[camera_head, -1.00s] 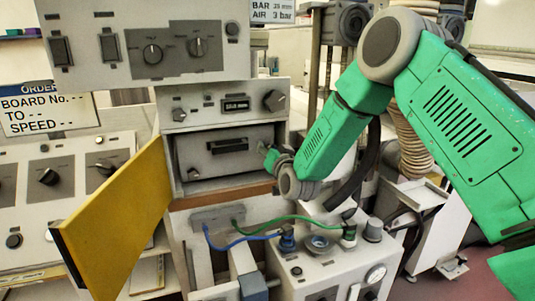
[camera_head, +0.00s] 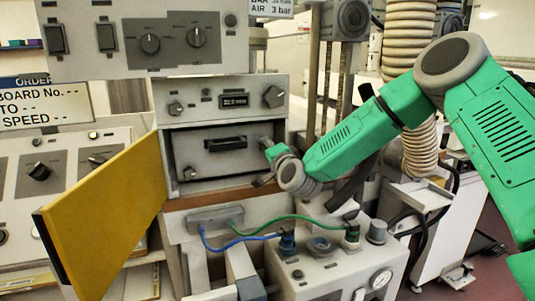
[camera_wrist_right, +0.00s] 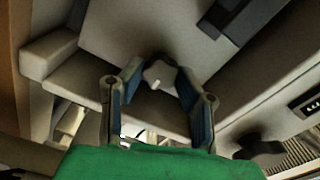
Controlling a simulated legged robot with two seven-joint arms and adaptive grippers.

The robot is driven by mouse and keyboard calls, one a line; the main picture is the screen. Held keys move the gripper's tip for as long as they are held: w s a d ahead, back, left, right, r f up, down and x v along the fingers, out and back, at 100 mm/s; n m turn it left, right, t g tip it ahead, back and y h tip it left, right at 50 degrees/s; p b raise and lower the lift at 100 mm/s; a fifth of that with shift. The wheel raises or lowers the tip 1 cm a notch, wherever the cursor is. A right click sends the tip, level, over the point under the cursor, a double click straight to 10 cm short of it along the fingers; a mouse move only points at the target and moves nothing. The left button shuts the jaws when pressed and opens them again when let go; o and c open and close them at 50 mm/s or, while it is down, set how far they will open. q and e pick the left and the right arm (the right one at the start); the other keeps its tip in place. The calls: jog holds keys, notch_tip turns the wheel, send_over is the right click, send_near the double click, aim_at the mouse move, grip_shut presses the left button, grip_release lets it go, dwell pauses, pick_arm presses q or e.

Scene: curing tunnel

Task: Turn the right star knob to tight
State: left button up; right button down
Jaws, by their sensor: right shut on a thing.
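The right star knob (camera_wrist_right: 158,76) is a small pale lobed knob on the grey front panel of the recessed unit. In the right wrist view it sits between my two fingertips. My right gripper (camera_wrist_right: 160,80) is shut on it, with one blue-lined finger on each side. In the head view my right gripper (camera_head: 268,161) is at the right end of the panel (camera_head: 238,160), and the knob is too small to make out clearly there. The left star knob (camera_head: 190,173) is at the panel's lower left. My left gripper is not in view.
A yellow door (camera_head: 105,215) stands open on the left. A control strip with a dial (camera_head: 273,97) is above the panel. Below my wrist, blue and green hoses (camera_head: 290,220) run to a box with a gauge (camera_head: 381,279).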

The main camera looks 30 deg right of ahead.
jog(key=shift+s+a+f+m, duration=0.1)
jog(key=shift+s+f+m, duration=0.05)
jog(key=shift+f+m, duration=0.3)
jog(key=c, duration=1.3)
grip_release()
jog(key=shift+o, duration=0.6)
jog(key=shift+r, duration=0.1)
jog(key=shift+r, duration=0.1)
jog(key=v, duration=1.1)
jog(key=shift+s, duration=0.3)
jog(key=shift+f, duration=0.25)
